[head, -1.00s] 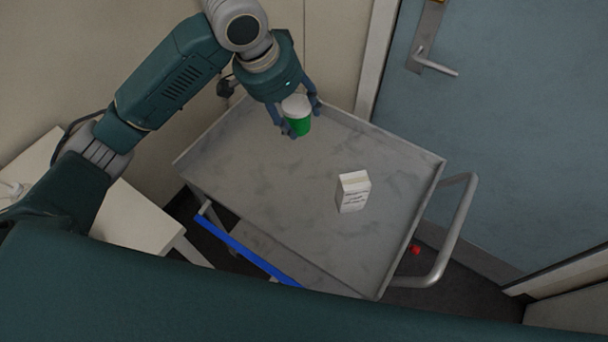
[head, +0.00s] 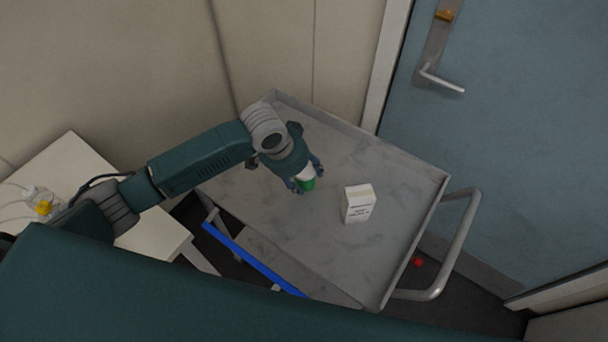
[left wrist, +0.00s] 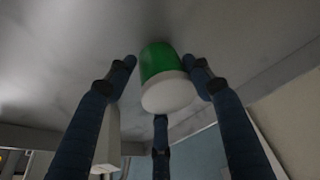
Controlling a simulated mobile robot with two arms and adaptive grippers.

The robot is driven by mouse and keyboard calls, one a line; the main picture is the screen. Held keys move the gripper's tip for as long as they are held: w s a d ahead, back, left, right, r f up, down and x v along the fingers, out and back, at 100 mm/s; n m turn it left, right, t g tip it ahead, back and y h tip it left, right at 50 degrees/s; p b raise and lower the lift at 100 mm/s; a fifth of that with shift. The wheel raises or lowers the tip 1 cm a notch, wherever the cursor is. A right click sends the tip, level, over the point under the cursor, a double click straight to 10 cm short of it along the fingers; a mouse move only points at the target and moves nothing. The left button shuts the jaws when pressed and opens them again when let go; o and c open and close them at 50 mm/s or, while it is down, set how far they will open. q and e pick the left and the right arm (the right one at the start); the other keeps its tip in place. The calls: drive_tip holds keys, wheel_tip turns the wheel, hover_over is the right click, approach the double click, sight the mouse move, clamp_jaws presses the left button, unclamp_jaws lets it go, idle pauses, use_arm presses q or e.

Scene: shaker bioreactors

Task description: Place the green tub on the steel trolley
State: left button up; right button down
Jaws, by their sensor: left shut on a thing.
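The green tub (head: 307,184) with its white lid is held at my left gripper (head: 306,183), over the top of the steel trolley (head: 270,215). In the left wrist view the tub (left wrist: 160,62) sits between the fingers of the gripper (left wrist: 160,80), with its white lid toward the camera. The gripper is shut on the tub. The trolley's grey top is close beyond the tub; I cannot tell whether the tub touches it. My right gripper is not in view.
A white carton (head: 359,203) stands on the trolley, right of the tub. The trolley has a raised rim and a handle (head: 460,245) on the right. A white table (head: 150,215) is at the left, and a blue door (head: 500,140) is at the right. The trolley's far right area is clear.

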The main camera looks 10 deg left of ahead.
use_arm(q)
drive_tip(key=shift+f, duration=0.5)
drive_tip(key=o, duration=1.2)
drive_tip(key=shift+f, duration=0.15)
drive_tip(key=b+v, duration=0.1)
drive_tip(key=v, duration=1.1)
